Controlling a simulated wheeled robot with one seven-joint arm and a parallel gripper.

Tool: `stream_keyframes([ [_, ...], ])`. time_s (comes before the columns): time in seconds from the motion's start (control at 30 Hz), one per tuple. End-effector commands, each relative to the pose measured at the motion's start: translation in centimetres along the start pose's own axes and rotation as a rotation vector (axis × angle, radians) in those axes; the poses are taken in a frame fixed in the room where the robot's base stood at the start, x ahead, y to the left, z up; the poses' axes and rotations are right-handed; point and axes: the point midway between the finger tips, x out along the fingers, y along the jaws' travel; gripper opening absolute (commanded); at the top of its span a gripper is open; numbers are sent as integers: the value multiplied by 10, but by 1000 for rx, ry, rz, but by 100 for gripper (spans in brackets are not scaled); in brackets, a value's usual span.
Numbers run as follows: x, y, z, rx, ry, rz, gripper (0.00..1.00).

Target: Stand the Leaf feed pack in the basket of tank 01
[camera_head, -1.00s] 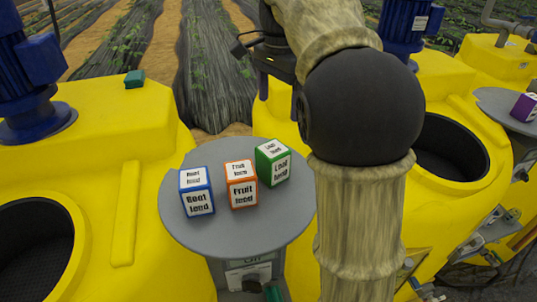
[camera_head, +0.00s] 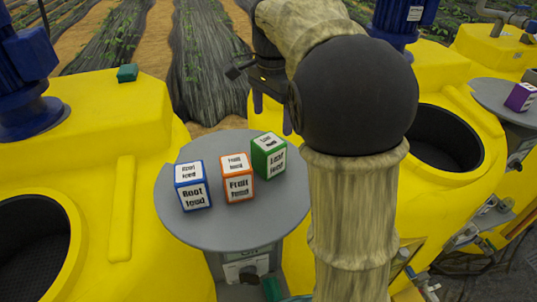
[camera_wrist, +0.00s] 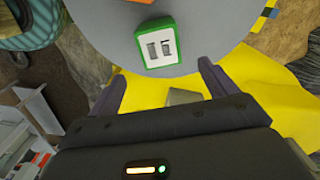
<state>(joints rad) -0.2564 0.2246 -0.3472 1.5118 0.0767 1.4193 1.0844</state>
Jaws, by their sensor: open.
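The Leaf feed pack (camera_head: 269,156), a green box with white labels, stands upright on the round grey table, at the right of three packs. In the wrist view the Leaf feed pack (camera_wrist: 159,44) shows from above, just beyond my fingertips. My gripper (camera_head: 271,111) hangs above and behind the pack in the head view; in the wrist view its two fingers (camera_wrist: 162,78) are apart with nothing between them. Two yellow tanks with dark round openings show, a left opening (camera_head: 32,250) and a right opening (camera_head: 447,142). I cannot read a tank number.
The blue Root feed pack (camera_head: 192,186) and orange Fruit feed pack (camera_head: 238,178) stand beside the Leaf feed pack on the grey table (camera_head: 225,227). A purple pack (camera_head: 520,97) sits on another grey table at the far right. Blue motors rise from the tanks.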

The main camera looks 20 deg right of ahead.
Motion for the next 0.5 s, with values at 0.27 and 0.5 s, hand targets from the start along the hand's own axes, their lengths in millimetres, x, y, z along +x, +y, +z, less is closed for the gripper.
stream_keyframes([
  [0.27,44,1,1,0,-1,3,85],
  [0.5,56,0,0,0,1,-1,85],
])
